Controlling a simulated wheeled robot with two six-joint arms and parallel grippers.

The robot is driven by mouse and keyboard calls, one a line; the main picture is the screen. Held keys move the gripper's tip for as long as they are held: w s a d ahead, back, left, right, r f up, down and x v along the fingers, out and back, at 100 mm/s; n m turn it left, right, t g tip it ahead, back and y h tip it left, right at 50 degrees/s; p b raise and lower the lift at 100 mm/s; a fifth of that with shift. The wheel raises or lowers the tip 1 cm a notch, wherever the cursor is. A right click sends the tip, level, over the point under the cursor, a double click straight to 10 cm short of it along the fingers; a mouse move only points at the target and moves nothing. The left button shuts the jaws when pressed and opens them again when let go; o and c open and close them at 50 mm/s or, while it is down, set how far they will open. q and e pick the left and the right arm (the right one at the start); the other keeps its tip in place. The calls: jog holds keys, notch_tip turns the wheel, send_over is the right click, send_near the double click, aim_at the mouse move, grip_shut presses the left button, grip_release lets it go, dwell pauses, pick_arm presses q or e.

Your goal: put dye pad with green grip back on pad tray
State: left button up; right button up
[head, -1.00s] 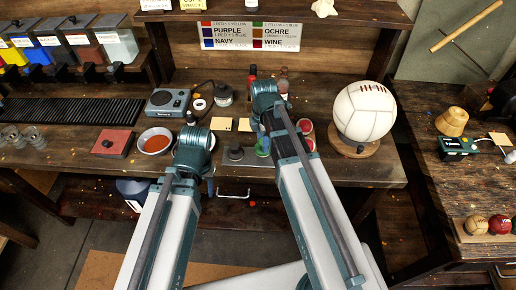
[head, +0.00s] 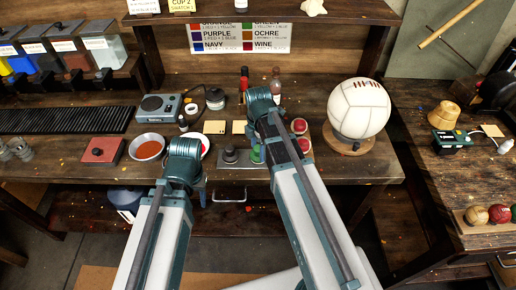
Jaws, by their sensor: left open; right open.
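The dye pad with the green grip (head: 256,154) is at the right end of the grey metal pad tray (head: 232,166), near the front of the bench. My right arm partly covers it, so I cannot tell whether it is fully seated. A dark-gripped pad (head: 230,152) stands on the tray to its left. My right gripper (head: 262,107) is over the bench behind the green grip, open, its fingers mostly hidden by its wrist. My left gripper (head: 194,178) is left of the tray at the bench's front edge, open, its fingers mostly hidden.
A white dish with red dye (head: 205,146) lies partly behind my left wrist. Red balls (head: 301,126) and a large white ball (head: 358,108) on a stand are to the right.

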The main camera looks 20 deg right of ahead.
aim_at(258, 148)
jog(key=shift+r, duration=0.1)
notch_tip(258, 148, up, 12)
jog(key=p, duration=1.2)
jog(key=s+a+m+h, duration=0.1)
jog(key=s+a+m, duration=1)
jog(key=s+m, duration=0.3)
jog(key=shift+a+m, duration=0.35)
jog(key=shift+m, duration=0.65)
jog(key=shift+r, duration=0.1)
notch_tip(258, 148, down, 5)
jog(key=b, duration=0.4)
jog(key=shift+b, duration=0.3)
